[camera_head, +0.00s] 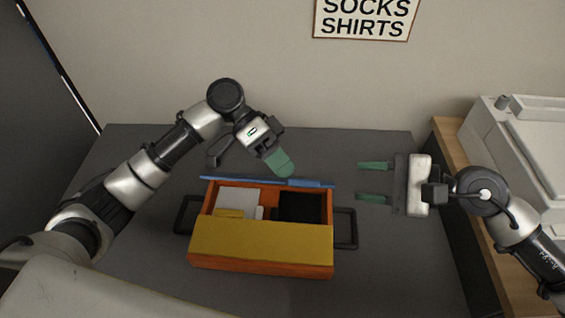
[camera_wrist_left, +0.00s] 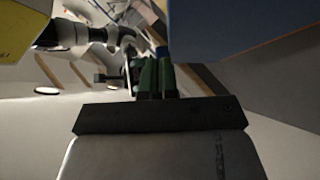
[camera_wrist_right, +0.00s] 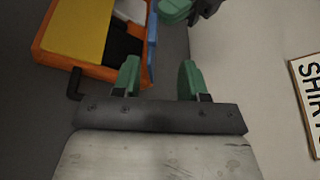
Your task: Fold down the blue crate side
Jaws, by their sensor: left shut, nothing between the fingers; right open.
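An orange crate (camera_head: 262,265) with a yellow panel (camera_head: 262,242) over its front stands on the dark grey surface. Its blue side (camera_head: 312,184) stands as a thin upright strip along the back edge; it also shows in the left wrist view (camera_wrist_left: 225,25) and the right wrist view (camera_wrist_right: 152,45). My left gripper (camera_head: 285,168) is shut and empty, with its green fingertips just above and behind the blue side; whether they touch it I cannot tell. My right gripper (camera_head: 372,181) is open and empty, to the right of the crate, fingers pointing left.
Black handles (camera_head: 345,229) stick out at both ends. A printer-like white device (camera_head: 520,150) stands on a wooden top at right. The wall is behind.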

